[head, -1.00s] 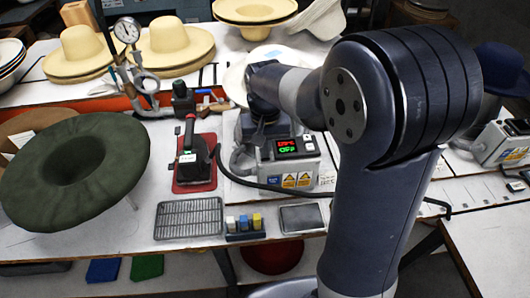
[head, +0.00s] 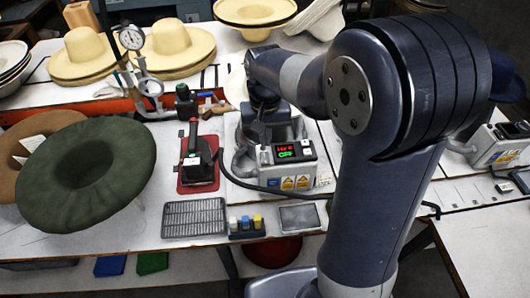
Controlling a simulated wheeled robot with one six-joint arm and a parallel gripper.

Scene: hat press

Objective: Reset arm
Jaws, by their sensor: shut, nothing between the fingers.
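My arm rises at the right of the head view and bends left over the bench, with its wrist pointing down. My gripper (head: 264,133) is at the lower end of the wrist, over the area just behind the press's control box (head: 287,166). It is small and dark against the machine, and its fingertips are hard to make out. It is shut, and I see nothing held in it. A dark green felt hat (head: 88,170) lies tilted on the left of the bench, apart from my gripper.
A red-based iron (head: 197,165), a metal rack (head: 194,218), small coloured bottles (head: 246,226) and a grey plate (head: 299,217) occupy the bench. A dial gauge stand (head: 132,40) stands behind. Straw hats (head: 180,45) line the back. A second control box (head: 500,143) is at right.

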